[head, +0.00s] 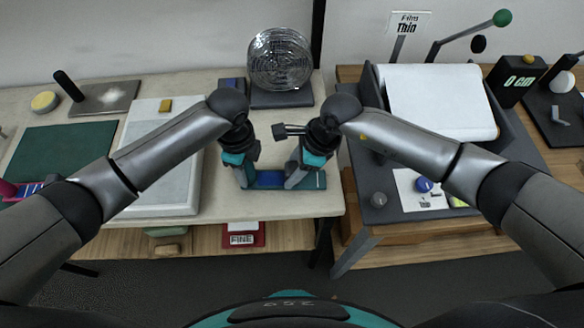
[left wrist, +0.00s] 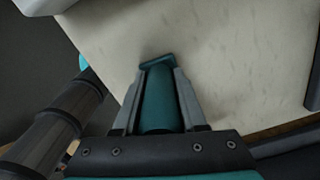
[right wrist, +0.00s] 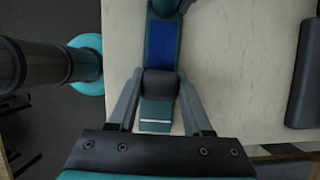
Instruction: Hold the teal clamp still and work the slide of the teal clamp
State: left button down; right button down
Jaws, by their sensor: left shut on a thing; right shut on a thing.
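The teal clamp (head: 270,180) lies near the front edge of the pale table, with a blue strip along its middle. My left gripper (head: 243,183) is shut on the clamp's left end. In the left wrist view the fingers grip a teal part of the clamp (left wrist: 158,98) from both sides. My right gripper (head: 294,181) is shut on the dark grey slide (right wrist: 160,84) of the clamp. In the right wrist view the blue strip (right wrist: 163,42) runs away from the slide, and a teal end with a white line shows between the fingers. My grippers partly hide the clamp in the head view.
A white board (head: 165,190) lies left of the clamp, with a green mat (head: 58,150) further left. A round wire-like object (head: 280,58) stands behind on a dark base. A dark machine with a white roll (head: 440,100) stands to the right, across a gap.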

dwell(0.9)
jog(key=d, duration=0.5)
jog(key=shift+d, duration=0.15)
jog(key=shift+c, duration=1.6)
grip_release()
jog(key=v, duration=1.2)
pick_arm(q)
jog(key=shift+c, duration=1.9)
grip_release()
